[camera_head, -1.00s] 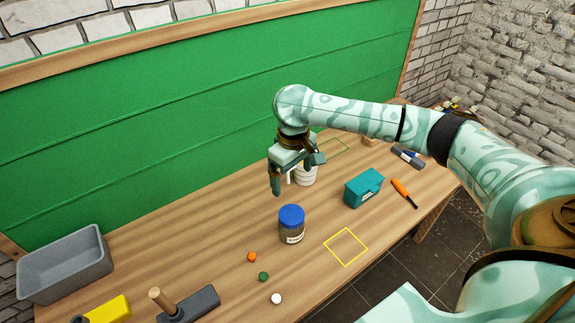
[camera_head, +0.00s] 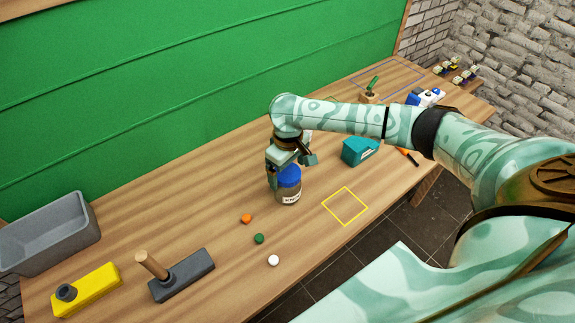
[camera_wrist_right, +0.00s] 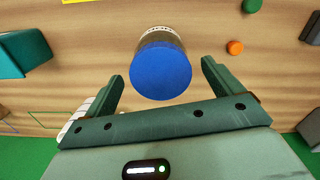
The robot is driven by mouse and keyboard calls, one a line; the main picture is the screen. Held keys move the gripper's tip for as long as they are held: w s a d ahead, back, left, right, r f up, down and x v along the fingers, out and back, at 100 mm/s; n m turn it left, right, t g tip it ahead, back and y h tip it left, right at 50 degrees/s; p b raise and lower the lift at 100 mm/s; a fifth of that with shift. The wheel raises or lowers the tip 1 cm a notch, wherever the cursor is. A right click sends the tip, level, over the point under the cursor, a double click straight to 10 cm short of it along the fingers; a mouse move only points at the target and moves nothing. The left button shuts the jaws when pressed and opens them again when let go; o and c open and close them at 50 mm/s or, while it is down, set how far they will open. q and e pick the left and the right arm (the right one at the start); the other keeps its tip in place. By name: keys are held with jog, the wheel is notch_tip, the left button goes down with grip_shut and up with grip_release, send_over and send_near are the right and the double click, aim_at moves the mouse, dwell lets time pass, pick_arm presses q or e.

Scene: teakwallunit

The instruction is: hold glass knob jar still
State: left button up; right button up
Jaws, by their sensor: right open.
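The glass knob jar (camera_head: 289,192) stands upright on the wooden bench, with a blue lid and a white label partly reading "KN". In the right wrist view the jar's blue lid (camera_wrist_right: 160,72) is between and slightly beyond the two fingertips. My right gripper (camera_head: 288,170) is at the jar's lid, coming from above and behind it. Its fingers are open, one on each side, with a visible gap to the lid in the wrist view (camera_wrist_right: 161,74). The gripper hides part of the lid in the head view. My left gripper is not in view.
A yellow outlined square (camera_head: 345,206) is right of the jar, with a teal box (camera_head: 358,151) behind it. Orange (camera_head: 246,218), green (camera_head: 259,239) and white (camera_head: 273,260) knobs lie in front-left.

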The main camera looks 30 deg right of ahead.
aim_at(288, 173)
jog(key=c, duration=1.1)
jog(key=o, duration=1.1)
notch_tip(288, 173, up, 16)
jog(key=p, duration=0.6)
jog(key=shift+r+p, duration=0.15)
jog(key=shift+p, duration=0.2)
